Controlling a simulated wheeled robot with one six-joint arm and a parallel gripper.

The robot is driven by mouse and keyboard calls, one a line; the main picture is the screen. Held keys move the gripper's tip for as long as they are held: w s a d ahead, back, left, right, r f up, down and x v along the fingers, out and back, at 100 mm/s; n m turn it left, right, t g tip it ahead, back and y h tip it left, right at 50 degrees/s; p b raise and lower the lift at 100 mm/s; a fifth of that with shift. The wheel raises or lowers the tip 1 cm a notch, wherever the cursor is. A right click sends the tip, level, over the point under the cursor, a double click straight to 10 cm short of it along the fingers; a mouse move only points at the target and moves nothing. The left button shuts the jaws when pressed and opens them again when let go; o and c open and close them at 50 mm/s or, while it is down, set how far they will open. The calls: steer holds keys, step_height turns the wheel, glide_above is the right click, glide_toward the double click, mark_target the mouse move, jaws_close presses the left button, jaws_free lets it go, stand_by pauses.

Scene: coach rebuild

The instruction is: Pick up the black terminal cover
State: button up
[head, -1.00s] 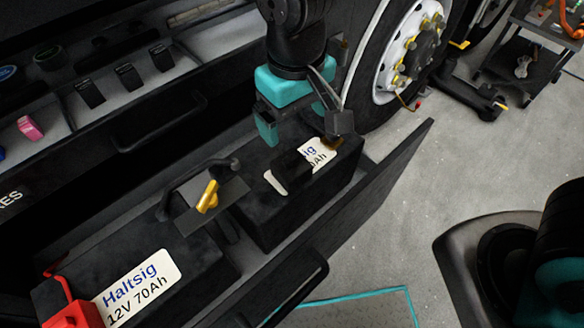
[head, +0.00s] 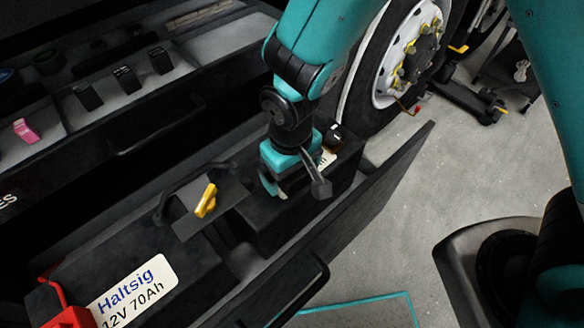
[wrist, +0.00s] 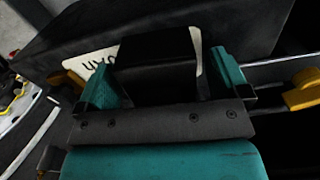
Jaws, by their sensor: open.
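The black terminal cover (wrist: 155,62) is a dark block lying on the white label of the rear battery (wrist: 62,40). In the wrist view it sits between the two teal fingers of my gripper (wrist: 163,80), which is open around it. A narrow gap seems to show on the cover's right side; whether the left finger touches it I cannot tell. In the head view my gripper (head: 288,183) is down at the top of the rear battery (head: 265,215), and the cover is hidden behind it.
A front battery (head: 150,245) with a white label and a red terminal cover (head: 68,317) lies at lower left. A yellow key switch (head: 206,200) stands on a plate close left of my gripper. The tray's raised front panel (head: 385,185) is to the right. A wheel (head: 408,45) is behind.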

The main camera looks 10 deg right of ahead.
steer(key=c, duration=1)
